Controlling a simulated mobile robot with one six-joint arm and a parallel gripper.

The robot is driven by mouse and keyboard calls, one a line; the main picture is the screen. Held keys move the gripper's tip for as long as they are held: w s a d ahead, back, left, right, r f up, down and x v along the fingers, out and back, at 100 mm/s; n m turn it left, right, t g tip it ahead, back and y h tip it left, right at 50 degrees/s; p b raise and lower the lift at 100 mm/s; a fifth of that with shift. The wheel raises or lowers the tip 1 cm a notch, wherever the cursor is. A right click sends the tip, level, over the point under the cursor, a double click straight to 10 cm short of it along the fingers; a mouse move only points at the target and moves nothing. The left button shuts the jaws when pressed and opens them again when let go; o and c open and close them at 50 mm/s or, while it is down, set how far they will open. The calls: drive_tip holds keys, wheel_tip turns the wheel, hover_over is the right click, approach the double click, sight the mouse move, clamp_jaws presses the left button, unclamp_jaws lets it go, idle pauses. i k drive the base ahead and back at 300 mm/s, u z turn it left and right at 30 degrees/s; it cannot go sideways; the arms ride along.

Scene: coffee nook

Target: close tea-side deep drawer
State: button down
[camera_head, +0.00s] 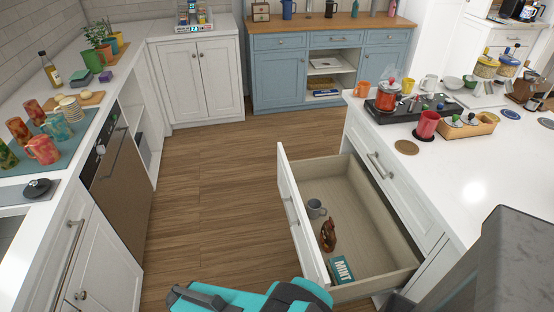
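A deep drawer (292,222) with a white front stands pulled far out of the white island on the right. A bar handle is on its front, which faces left. Inside lie a grey mug (316,208), a brown item (328,236) and a teal box marked MINT (342,270). A shut drawer (382,172) with a bar handle sits above it. Teal and dark parts of my arm show at the bottom edge, near the drawer's near corner. I cannot make out gripper fingers there.
The wooden floor (220,190) left of the drawer is clear. A white counter (95,120) with mugs and a dishwasher (125,180) run along the left. A blue cabinet (277,78) stands at the back. The island top holds a black tray (400,112) and a red mug (427,124).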

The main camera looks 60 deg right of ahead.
sight(380, 259)
drive_tip(key=i, duration=0.9)
drive_tip(key=u, duration=0.05)
